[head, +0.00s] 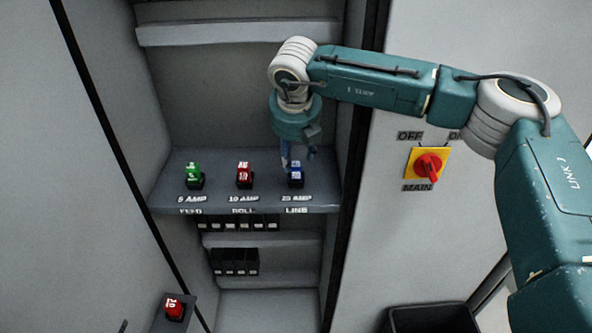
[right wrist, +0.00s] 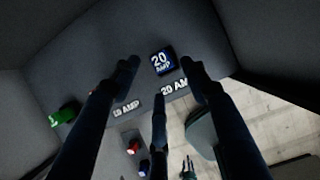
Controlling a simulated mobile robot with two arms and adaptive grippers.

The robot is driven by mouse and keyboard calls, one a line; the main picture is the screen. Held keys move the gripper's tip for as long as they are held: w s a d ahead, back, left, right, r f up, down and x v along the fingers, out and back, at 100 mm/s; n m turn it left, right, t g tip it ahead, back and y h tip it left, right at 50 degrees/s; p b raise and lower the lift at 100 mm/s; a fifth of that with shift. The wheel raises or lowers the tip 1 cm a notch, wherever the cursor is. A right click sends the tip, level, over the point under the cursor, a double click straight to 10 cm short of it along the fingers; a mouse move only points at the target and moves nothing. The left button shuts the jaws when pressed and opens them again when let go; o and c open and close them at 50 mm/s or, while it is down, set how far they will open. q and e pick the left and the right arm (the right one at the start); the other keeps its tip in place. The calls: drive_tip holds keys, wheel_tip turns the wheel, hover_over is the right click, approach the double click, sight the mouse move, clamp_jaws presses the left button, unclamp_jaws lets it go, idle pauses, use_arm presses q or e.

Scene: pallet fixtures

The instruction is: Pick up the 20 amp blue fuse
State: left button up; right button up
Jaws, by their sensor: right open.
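The blue 20 amp fuse (head: 296,180) stands upright in a dark holder at the right end of the cabinet shelf. It also shows in the right wrist view (right wrist: 163,61), with "20 AMP" on its face and a "20 AMP" label beside it. My right gripper (head: 298,157) points down just above this fuse, open and empty. Any contact is hard to tell. My left gripper is not clearly seen.
A red fuse (head: 244,174) and a green fuse (head: 194,175) stand to the left on the same shelf (head: 225,203). Another red fuse (head: 174,309) is lower left. The cabinet's right wall is close to my gripper. A red main switch (head: 428,165) is outside, right.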

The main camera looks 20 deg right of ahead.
sight(296, 164)
drive_tip(key=shift+f+p, duration=0.1)
drive_tip(key=shift+p, duration=0.25)
drive_tip(key=p+x, duration=0.3)
drive_tip(key=x, duration=0.1)
drive_tip(key=shift+w+d, duration=0.1)
drive_tip(key=shift+d, duration=0.1)
drive_tip(key=shift+w+f, duration=0.2)
drive_tip(key=shift+f, duration=0.15)
drive_tip(key=shift+s, duration=0.1)
drive_tip(key=c, duration=1.1)
